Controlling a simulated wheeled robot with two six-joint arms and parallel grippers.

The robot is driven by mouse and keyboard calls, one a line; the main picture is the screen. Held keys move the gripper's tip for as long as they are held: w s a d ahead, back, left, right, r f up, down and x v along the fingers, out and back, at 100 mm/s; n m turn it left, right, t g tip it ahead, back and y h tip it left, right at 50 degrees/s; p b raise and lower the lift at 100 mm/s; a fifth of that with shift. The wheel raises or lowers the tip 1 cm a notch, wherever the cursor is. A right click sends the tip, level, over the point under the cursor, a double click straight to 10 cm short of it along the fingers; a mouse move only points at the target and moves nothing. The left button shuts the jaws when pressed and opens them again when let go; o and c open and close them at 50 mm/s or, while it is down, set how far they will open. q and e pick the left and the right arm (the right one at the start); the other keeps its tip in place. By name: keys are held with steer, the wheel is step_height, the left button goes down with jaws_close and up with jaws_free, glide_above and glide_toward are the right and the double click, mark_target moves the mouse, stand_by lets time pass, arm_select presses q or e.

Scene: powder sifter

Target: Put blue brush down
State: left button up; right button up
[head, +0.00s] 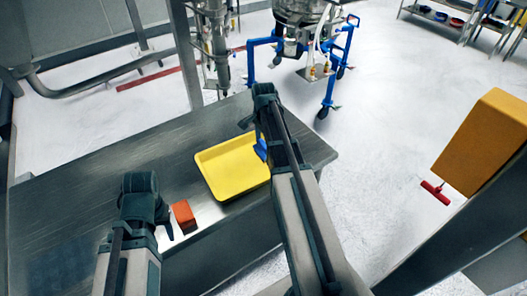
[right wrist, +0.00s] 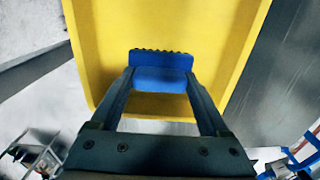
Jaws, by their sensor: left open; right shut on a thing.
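The blue brush (right wrist: 160,77) is between the fingers of my right gripper (right wrist: 163,90), which is shut on it. In the right wrist view the brush is over the yellow tray (right wrist: 215,40); I cannot tell whether it touches the tray. In the head view a small part of the brush (head: 261,150) shows beside my right gripper (head: 252,122), at the right side of the tray (head: 222,190). The rest of the brush is hidden by my arm. My left gripper (head: 166,226) is open and empty, low at the near side of the table.
The metal table (head: 90,190) holds the tray and an orange-red block (head: 184,216), close beside my left gripper. The table's left part is bare. A blue-framed machine (head: 300,50) stands on the floor behind. An orange box (head: 485,140) is at the right.

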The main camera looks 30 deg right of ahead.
mark_target(263, 144)
arm_select(q)
steer(key=shift+f+b, duration=0.7)
steer(key=shift+f, duration=0.45)
arm_select(e)
steer(key=shift+f, duration=1.2)
arm_select(q)
steer(key=shift+f, duration=0.25)
arm_select(e)
steer(key=shift+f, duration=0.2)
arm_select(q)
steer(key=shift+r, duration=0.1)
arm_select(e)
steer(key=o, duration=1.2)
steer(key=shift+r, duration=0.1)
steer(key=shift+c, duration=0.2)
step_height(263, 144, up, 12)
steer(key=p, duration=1.2)
steer(key=shift+r, duration=0.2)
arm_select(q)
step_height(263, 144, up, 12)
steer(key=shift+r, duration=0.2)
